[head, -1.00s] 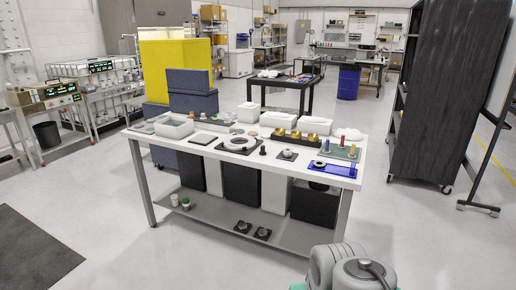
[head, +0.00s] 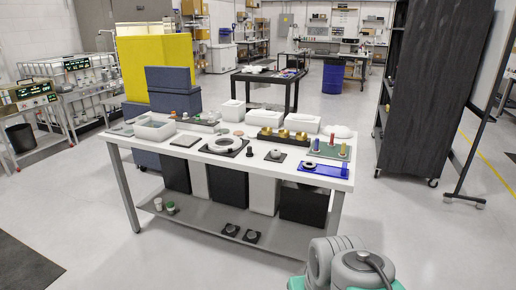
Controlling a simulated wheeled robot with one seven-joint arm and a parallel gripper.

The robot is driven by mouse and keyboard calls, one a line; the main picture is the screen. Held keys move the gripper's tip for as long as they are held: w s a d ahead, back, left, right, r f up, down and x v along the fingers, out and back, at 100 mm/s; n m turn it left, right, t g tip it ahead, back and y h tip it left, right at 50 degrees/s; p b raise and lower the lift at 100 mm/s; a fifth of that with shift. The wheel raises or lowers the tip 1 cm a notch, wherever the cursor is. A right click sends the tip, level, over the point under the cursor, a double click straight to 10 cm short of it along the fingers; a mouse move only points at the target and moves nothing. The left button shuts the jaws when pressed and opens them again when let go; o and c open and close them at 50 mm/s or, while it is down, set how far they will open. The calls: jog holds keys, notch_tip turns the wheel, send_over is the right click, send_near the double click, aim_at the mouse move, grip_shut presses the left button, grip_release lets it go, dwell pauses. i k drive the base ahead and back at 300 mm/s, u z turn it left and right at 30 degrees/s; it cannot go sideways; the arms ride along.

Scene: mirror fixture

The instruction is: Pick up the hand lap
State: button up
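A white-topped workbench (head: 150,144) stands ahead of me with several small items on it. I cannot tell for sure which one is the hand lap. Candidates near the front edge are a small dark upright piece (head: 249,152) and a light round piece on a dark square plate (head: 275,154). Between the left tray and these lies a white ring on a black plate (head: 224,146). My gripper is out of view; only part of my own arm shows at the bottom right, short of the bench.
The bench also holds a grey tray (head: 155,131), brass cups on a dark block (head: 283,134), coloured pegs on a green board (head: 329,149) and a blue tray (head: 322,169). A tall black rack (head: 432,90) stands to the right. The floor in front of the bench is clear.

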aim_at(249, 154)
jog(key=z, duration=0.25)
jog(key=i, duration=1.6)
jog(key=u, duration=0.45)
jog(key=i, duration=0.8)
jog(key=u, duration=1.35)
jog(key=i, duration=0.75)
jog(key=u, duration=0.75)
